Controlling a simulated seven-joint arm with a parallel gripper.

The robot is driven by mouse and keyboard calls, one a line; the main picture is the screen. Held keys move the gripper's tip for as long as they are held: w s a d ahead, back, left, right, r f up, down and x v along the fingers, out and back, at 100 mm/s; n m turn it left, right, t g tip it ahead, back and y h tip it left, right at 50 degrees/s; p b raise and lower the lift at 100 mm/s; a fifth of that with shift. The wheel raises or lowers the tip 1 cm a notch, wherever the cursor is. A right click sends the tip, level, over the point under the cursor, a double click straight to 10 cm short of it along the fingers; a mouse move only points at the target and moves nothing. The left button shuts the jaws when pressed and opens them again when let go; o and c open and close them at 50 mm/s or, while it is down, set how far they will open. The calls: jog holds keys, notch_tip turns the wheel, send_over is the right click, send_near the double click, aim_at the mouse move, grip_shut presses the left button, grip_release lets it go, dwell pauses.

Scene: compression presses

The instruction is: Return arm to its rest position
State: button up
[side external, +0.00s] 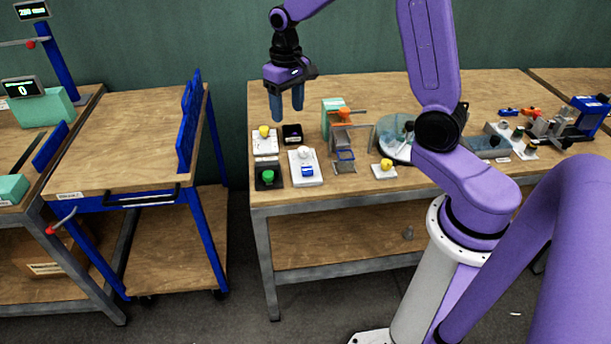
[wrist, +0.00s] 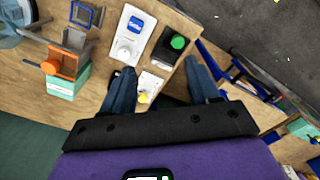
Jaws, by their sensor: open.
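My gripper (side external: 287,104) hangs fingers-down above the back left part of the wooden workbench (side external: 400,93), clear of everything. Its two blue fingers are apart, and nothing is between them. In the wrist view my gripper (wrist: 162,92) shows both fingers spread wide, with the bench below. Beneath and just in front of it stand a white plate with a yellow knob (side external: 264,140), a small black box (side external: 292,134), a black plate with a green button (side external: 268,178) and a white unit with a blue part (side external: 306,167).
A teal block with an orange part (side external: 333,113) and a grey frame (side external: 345,155) stand right of my gripper. Further right are a round glassy disc (side external: 397,136) and a blue press (side external: 588,116). A blue-framed cart (side external: 130,135) stands left across a gap.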

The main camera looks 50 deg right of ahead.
jog(key=s+a+n, duration=0.2)
jog(key=s+n, duration=0.2)
jog(key=s, duration=0.5)
jog(key=s+a+r+n, duration=0.1)
jog(key=s+a+n, duration=0.2)
jog(key=s, duration=0.7)
jog(key=s+a+r+n, duration=0.1)
jog(key=s+a+n, duration=0.2)
jog(key=s+n, duration=0.3)
jog(key=s, duration=0.4)
jog(key=shift+s+a+n, duration=0.15)
jog(key=shift+a+n, duration=0.1)
jog(key=shift+n, duration=0.15)
jog(key=shift+r, duration=0.15)
